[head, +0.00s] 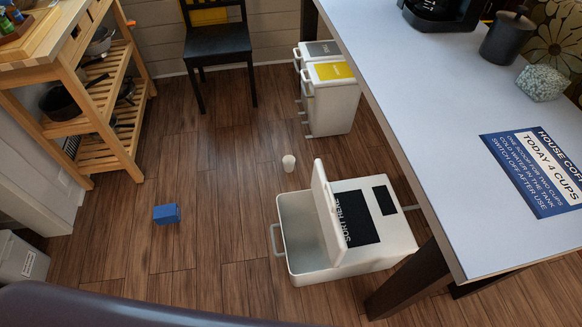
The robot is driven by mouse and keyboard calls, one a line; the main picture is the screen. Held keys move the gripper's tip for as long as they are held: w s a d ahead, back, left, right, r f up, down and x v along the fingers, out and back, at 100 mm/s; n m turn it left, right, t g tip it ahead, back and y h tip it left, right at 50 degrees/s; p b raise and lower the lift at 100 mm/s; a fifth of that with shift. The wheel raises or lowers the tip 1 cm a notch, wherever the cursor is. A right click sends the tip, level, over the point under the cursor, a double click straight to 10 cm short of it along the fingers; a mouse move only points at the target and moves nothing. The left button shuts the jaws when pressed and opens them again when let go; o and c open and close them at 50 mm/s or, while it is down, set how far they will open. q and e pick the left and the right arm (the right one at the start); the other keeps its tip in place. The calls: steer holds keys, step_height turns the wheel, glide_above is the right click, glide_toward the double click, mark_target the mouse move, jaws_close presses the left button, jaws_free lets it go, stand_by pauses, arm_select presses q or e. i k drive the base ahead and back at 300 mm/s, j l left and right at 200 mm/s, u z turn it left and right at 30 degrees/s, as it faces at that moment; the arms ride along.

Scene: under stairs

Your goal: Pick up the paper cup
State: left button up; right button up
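A small white paper cup (289,163) stands on the wooden floor in the head view, near the middle. It is just behind the open white bin that lies on the floor, and apart from it. Neither of my grippers shows in this view, so I cannot tell their state.
The white bin (301,257) has a raised lid and a "SORT HERE" label. A blue box (166,214) lies on the floor (215,170) at left. A white table (440,120) stands at right, a wooden shelf cart (111,95) at left. Two bins (335,108) and a black chair (218,45) stand behind.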

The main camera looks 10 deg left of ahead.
mark_target(289, 161)
steer(key=i+j, duration=0.15)
steer(key=j, duration=0.15)
steer(key=i+j, duration=0.2)
steer(key=j, duration=0.15)
steer(key=i+j, duration=0.15)
steer(key=j, duration=0.15)
steer(key=i+j, duration=0.15)
steer(key=j, duration=0.15)
steer(key=z, duration=0.05)
